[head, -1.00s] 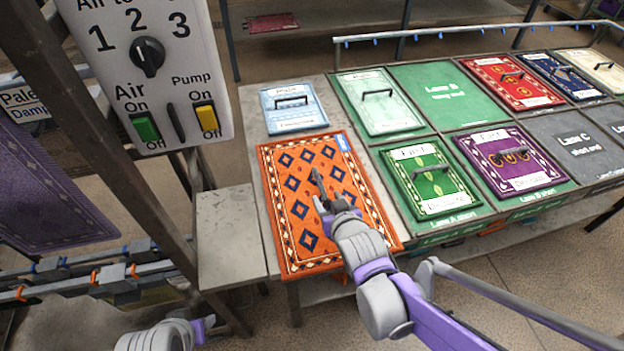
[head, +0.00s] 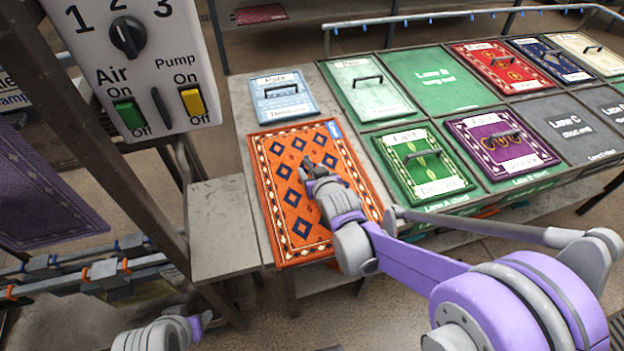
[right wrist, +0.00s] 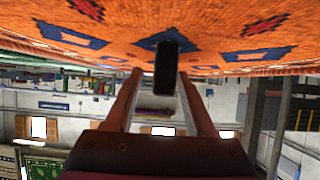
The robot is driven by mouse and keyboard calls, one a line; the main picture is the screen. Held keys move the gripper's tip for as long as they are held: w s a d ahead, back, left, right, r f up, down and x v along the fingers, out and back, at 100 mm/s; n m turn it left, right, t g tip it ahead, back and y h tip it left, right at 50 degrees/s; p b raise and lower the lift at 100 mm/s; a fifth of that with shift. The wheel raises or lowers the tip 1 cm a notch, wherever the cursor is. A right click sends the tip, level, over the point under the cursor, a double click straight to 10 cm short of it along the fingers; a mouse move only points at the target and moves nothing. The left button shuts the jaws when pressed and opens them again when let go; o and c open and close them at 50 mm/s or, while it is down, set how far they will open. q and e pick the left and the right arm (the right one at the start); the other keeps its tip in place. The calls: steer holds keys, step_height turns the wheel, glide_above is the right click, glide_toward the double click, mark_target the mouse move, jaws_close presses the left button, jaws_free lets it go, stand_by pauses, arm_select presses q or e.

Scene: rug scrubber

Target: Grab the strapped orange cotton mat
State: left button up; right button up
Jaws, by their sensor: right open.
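The orange mat (head: 280,205), with blue diamonds and a patterned border, lies flat on the left end of the table in the head view. A blue tag shows at its far right corner. My right gripper (head: 309,166) is over the far middle part of the mat, pointing away from me. In the right wrist view the orange pile (right wrist: 225,35) fills the top, close to the fingers. The right fingers are apart, with a dark strap or handle (right wrist: 166,65) seen between their tips. Only a link of my left arm shows at bottom left; its fingers are out of view.
A pale blue mat (head: 284,98) lies just behind. Green (head: 425,165), purple (head: 503,143) and other handled mats lie on lane panels to the right. A control panel (head: 135,70) on a post and a bare grey side shelf (head: 222,225) stand to the left.

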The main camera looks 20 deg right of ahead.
steer(key=shift+c, duration=0.2)
jaws_close()
stand_by(1.2)
